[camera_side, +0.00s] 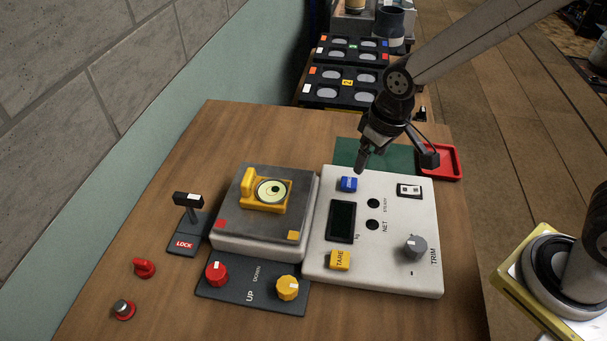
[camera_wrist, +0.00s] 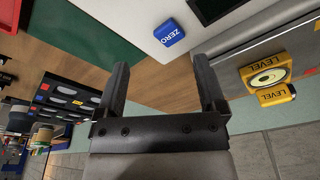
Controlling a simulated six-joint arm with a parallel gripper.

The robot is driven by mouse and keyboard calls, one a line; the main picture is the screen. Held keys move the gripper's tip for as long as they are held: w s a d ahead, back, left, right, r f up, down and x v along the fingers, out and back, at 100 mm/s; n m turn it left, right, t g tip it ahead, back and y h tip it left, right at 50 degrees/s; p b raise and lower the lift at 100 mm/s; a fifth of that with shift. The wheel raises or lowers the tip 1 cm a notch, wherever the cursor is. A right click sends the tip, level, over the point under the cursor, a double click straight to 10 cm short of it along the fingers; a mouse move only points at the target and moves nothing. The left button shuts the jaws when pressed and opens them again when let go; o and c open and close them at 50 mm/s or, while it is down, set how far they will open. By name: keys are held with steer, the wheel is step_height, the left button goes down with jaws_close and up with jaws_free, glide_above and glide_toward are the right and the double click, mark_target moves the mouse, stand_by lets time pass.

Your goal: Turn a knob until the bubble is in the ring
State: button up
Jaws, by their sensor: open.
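A red knob (camera_side: 216,273) and a yellow knob (camera_side: 287,288) sit on a dark panel (camera_side: 248,308) marked UP and DOWN, in front of the scale. A yellow bubble level (camera_side: 250,206) rests on the grey scale plate (camera_side: 243,229). Its round vial (camera_side: 272,191) shows a ring and a bubble, but I cannot tell exactly how they sit. The level (camera_wrist: 279,93) also shows at the right of the wrist view. My gripper (camera_side: 362,160) is above the back of the white console, near the blue ZERO button (camera_side: 349,184). In the wrist view its two fingers (camera_wrist: 162,82) are apart and empty.
The white console (camera_side: 390,272) carries a display, a TARE button (camera_side: 339,260) and a grey TRIM knob (camera_side: 415,247). A LOCK lever (camera_side: 188,215) stands left of the scale. A red tray (camera_side: 456,166) and weight case (camera_side: 340,75) lie behind.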

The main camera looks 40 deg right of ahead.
steer(key=w+a+n, duration=0.1)
steer(key=a, duration=0.4)
steer(key=w+a+n, duration=0.1)
steer(key=w+a, duration=0.1)
steer(key=a, duration=0.3)
steer(key=w+a+n+g, duration=0.1)
steer(key=a, duration=0.5)
steer(key=shift+w+f, duration=0.15)
steer(key=shift+n+g, duration=0.3)
steer(key=shift+n, duration=0.5)
steer(key=a, duration=0.6)
steer(key=s+a, duration=0.1)
steer(key=a, duration=0.2)
steer(key=shift+s+a+f, duration=0.1)
steer(key=shift+a+f, duration=0.2)
steer(key=shift+f, duration=0.05)
steer(key=n, duration=0.1)
glide_above(217, 272)
steer(key=shift+f, duration=0.4)
steer(key=shift+f, duration=0.15)
steer(key=shift+f, duration=3.75)
